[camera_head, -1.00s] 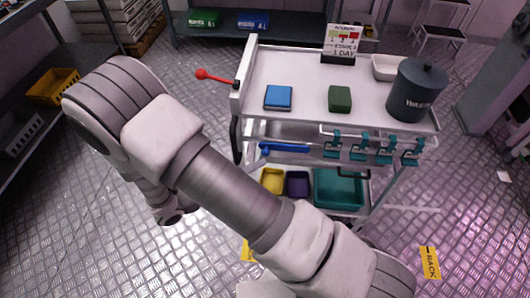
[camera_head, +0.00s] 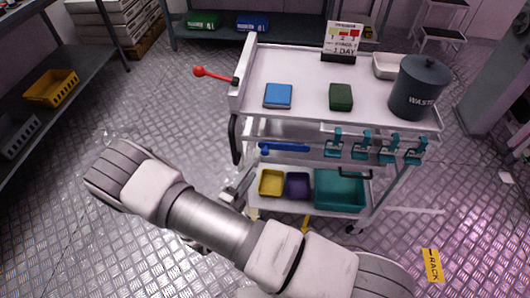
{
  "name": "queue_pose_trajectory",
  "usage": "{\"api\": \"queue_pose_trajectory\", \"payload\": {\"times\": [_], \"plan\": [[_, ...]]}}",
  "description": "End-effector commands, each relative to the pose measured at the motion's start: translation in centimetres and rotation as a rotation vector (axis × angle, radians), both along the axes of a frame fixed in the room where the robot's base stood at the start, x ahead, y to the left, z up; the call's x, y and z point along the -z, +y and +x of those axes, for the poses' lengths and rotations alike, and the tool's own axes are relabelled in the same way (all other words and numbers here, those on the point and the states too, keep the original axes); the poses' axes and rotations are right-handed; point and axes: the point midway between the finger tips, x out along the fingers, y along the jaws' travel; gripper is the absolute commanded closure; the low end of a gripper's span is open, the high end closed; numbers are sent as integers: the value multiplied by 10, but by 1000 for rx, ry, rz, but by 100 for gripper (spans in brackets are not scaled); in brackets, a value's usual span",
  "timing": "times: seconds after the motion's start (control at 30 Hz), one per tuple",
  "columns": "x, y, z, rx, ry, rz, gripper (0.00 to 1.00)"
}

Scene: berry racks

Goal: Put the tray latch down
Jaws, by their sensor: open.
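A red-knobbed lever (camera_head: 213,74) sticks out to the left from the upper left side of the white cart (camera_head: 300,72). It lies nearly level, with its knob slightly higher than its cart end. It may be the tray latch, but I see no label. A blue bar (camera_head: 284,148) is at the front of the cart below the top shelf. My gripper (camera_head: 240,187) is small in view, beside the cart's lower left side and partly hidden by my arm. It is open, below and apart from the red lever; I see nothing held.
The cart top holds a blue block (camera_head: 278,96), a green block (camera_head: 341,97), a sign (camera_head: 342,40) and a waste bin (camera_head: 418,88). Teal clips (camera_head: 361,147) hang at the front. Yellow (camera_head: 271,183) and teal (camera_head: 340,190) bins stand below.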

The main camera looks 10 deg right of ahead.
Motion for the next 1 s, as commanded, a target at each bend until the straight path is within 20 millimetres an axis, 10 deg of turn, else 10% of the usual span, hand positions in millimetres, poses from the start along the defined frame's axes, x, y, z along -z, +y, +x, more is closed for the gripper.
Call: {"api": "queue_pose_trajectory", "payload": {"times": [0.4,0.87,1.0], "plan": [[0,-49,63,3,-3,2,36],[-1,-58,75,1,-1,2,36],[-1,-58,75,1,-1,2,58]]}}
